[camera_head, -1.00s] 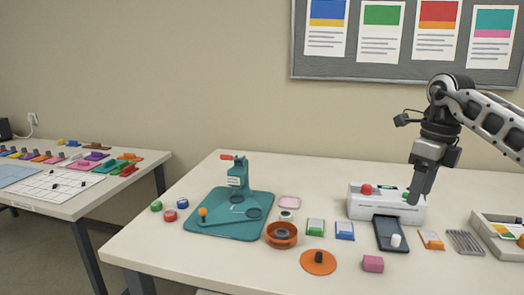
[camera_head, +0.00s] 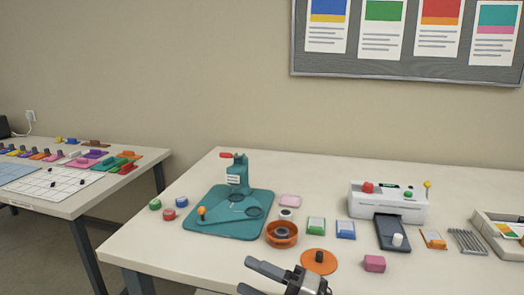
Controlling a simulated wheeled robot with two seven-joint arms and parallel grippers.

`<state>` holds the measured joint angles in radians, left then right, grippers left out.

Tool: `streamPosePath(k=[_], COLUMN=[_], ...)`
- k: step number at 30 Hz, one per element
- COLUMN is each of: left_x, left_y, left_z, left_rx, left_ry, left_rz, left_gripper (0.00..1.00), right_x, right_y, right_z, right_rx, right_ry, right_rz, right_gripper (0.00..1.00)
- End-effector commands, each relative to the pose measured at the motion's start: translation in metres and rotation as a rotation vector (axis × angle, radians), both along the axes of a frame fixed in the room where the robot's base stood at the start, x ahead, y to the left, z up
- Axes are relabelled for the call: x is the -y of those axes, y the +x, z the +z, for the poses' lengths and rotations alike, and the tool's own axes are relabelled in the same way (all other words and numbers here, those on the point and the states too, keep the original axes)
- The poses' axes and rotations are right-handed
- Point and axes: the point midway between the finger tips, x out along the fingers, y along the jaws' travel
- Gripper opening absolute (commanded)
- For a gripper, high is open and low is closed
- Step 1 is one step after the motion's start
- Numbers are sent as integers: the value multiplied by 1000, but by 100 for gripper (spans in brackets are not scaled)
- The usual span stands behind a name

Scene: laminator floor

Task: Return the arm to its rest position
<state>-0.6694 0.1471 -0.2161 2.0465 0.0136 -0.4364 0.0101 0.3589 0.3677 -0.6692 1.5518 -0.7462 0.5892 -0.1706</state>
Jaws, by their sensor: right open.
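My right gripper (camera_head: 245,275) is low at the bottom centre of the head view, at the table's near edge. Its two fingers point left and stand apart with nothing between them. Most of my right arm is below the picture. My left gripper does not show. The white laminator (camera_head: 388,204) stands on the table at the right, with a red button, a green button and a yellow knob. A dark tray (camera_head: 392,232) with a white knob extends from its front. My gripper is well apart from both.
A teal press (camera_head: 230,212) stands on the table (camera_head: 185,258). An orange disc (camera_head: 319,262) with a black knob lies close to my gripper. An orange ring (camera_head: 282,234) and a pink block (camera_head: 374,263) are nearby. A second table (camera_head: 75,205) is at the left.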

Motion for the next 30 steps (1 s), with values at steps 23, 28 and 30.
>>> streamPosePath(k=[23, 28, 30], left_x=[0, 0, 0], left_y=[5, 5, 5], left_z=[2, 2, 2], left_rx=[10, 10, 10], left_ry=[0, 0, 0], left_rz=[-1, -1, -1], left_gripper=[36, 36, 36], right_x=[158, 158, 158], right_y=[-178, -178, -177], right_z=[-214, -214, -214], right_rx=[-1626, -1625, -1624], right_ry=[750, 747, 747], right_rz=[-992, -992, -991], right_gripper=[54, 54, 54])
